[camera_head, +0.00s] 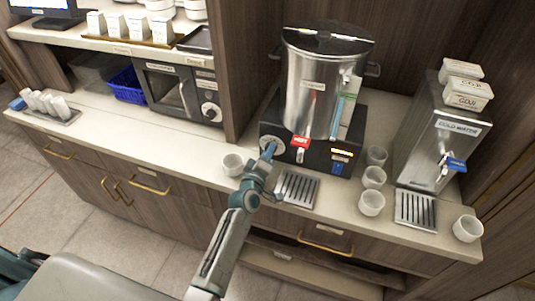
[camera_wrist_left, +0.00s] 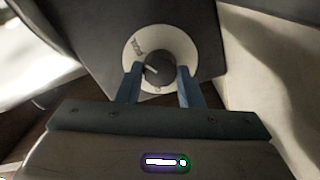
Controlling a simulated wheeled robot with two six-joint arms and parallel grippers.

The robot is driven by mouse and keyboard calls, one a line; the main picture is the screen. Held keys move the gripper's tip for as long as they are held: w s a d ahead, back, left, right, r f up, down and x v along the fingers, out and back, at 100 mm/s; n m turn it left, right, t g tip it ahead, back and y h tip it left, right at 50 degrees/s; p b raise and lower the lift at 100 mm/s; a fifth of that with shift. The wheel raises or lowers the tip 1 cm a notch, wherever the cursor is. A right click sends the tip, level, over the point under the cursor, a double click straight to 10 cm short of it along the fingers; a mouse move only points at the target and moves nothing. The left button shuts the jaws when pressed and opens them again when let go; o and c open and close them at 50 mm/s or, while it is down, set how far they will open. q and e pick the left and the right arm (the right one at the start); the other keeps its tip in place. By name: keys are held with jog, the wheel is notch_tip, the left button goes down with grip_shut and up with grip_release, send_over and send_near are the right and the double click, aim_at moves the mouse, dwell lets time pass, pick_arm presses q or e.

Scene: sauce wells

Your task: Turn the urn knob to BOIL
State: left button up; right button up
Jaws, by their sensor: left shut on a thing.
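The steel urn (camera_head: 315,85) stands on a black base on the counter. Its round pale dial (camera_head: 266,142) is on the left of the base front. In the left wrist view the pale dial (camera_wrist_left: 160,38) surrounds a dark round knob (camera_wrist_left: 158,68) with a white pointer line slanting to the left and up. Lettering shows on the dial's upper left, too blurred to read surely. My left gripper (camera_head: 268,153) reaches the dial from below. In the left wrist view its two blue fingers (camera_wrist_left: 158,80) are shut on the knob, one on each side. My right gripper is out of view.
A red-tagged tap (camera_head: 300,142) sits right of the dial, above a drip tray (camera_head: 297,188). Several cups stand right, near the cold water dispenser (camera_head: 445,130). A microwave (camera_head: 180,92) is at left; the counter between is clear.

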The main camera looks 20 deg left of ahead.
pick_arm(q)
jog(key=shift+f+m, duration=0.1)
jog(key=shift+m, duration=0.3)
jog(key=o, duration=1)
jog(key=shift+c, duration=0.2)
jog(key=shift+s, duration=0.55)
jog(key=s+b, duration=0.2)
jog(key=s, duration=0.6)
jog(key=shift+s+a, duration=0.15)
jog(key=shift+s, duration=0.2)
jog(key=shift+s+b, duration=0.35)
jog(key=shift+s, duration=0.2)
